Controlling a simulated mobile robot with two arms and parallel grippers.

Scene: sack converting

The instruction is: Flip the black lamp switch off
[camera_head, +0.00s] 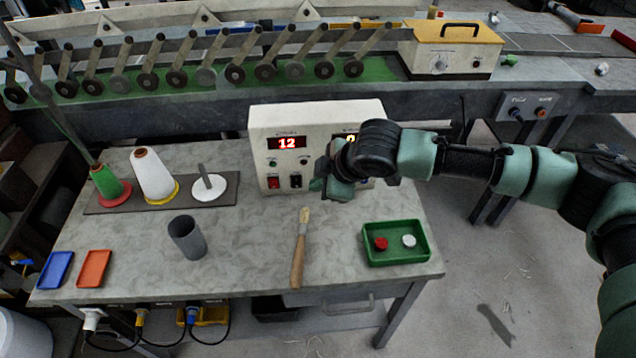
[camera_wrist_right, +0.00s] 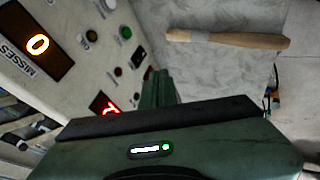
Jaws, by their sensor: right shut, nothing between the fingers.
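The black lamp switch (camera_head: 295,181) is on the lower front of a cream control box, right of a red switch (camera_head: 273,182). In the right wrist view the black switch (camera_wrist_right: 139,54) shows beyond my fingertips; which way it is tipped I cannot tell. My right gripper (camera_head: 318,187) is shut and empty, in front of the box, just right of the black switch in the head view. The shut fingers also show in the right wrist view (camera_wrist_right: 156,88). Any contact with the box is not clear. My left gripper is out of view.
The control box (camera_head: 318,118) shows a lit "12". A wooden-handled tool (camera_head: 300,250) lies in front of it, a green tray (camera_head: 396,258) with red and white pieces at right. A grey cup (camera_head: 187,238) and thread cones (camera_head: 153,176) stand left.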

